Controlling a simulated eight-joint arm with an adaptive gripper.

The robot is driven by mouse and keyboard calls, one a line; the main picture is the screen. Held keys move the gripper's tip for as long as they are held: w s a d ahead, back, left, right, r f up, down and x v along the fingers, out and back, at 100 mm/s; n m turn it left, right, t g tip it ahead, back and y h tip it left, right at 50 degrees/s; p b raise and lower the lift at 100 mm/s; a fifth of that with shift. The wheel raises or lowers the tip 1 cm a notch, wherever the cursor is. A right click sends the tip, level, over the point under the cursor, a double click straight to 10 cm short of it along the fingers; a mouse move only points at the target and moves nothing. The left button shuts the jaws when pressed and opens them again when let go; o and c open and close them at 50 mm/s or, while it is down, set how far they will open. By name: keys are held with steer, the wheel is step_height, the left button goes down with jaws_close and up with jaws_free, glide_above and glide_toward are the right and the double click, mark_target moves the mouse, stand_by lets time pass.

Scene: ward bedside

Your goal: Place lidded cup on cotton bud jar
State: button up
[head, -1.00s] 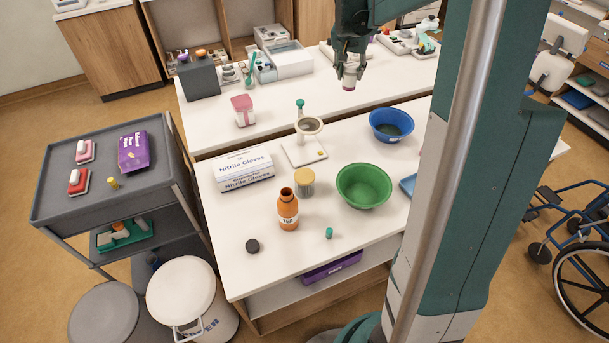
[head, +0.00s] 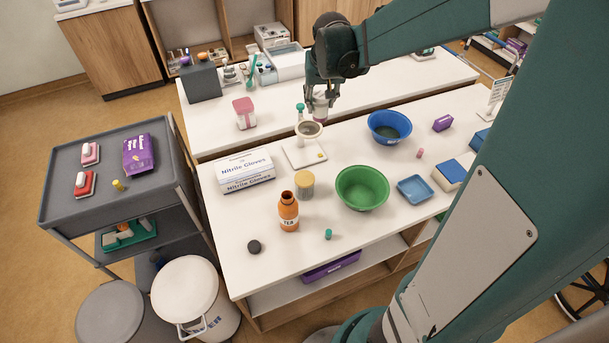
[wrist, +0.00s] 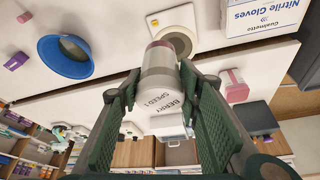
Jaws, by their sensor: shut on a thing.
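My gripper (head: 322,98) is shut on the lidded cup (head: 320,108), above the rear part of the front table. In the wrist view, the cup (wrist: 158,85) is pale and printed, with a greyish band and a dark pink end pointing away from me, between my green finger pads (wrist: 155,105). The cotton bud jar (head: 304,190), a small clear jar with a tan top, stands upright on the front table beside an orange tea bottle (head: 288,212). My gripper and cup are well behind it in the head view, apart from it. The jar is not identifiable in the wrist view.
A green bowl (head: 362,188) stands right of the jar, a glove box (head: 245,172) left. A blue bowl (head: 390,126) is behind. A dark cap (head: 254,247) and teal piece (head: 328,234) lie in front.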

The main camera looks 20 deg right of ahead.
steer(key=s+a+n+y+p, duration=0.15)
steer(key=s+a+n, duration=0.25)
steer(key=s+a, duration=0.6)
glide_above(305, 177)
steer(key=shift+f, duration=2.4)
steer(key=shift+s+a+f+p, duration=0.1)
steer(key=shift+f+p, duration=0.25)
steer(key=shift+f, duration=0.1)
steer(key=shift+f, duration=2.9)
steer(key=shift+f, duration=0.1)
steer(key=shift+f+b, duration=0.45)
steer(key=shift+f, duration=1.55)
steer(key=shift+f, duration=0.15)
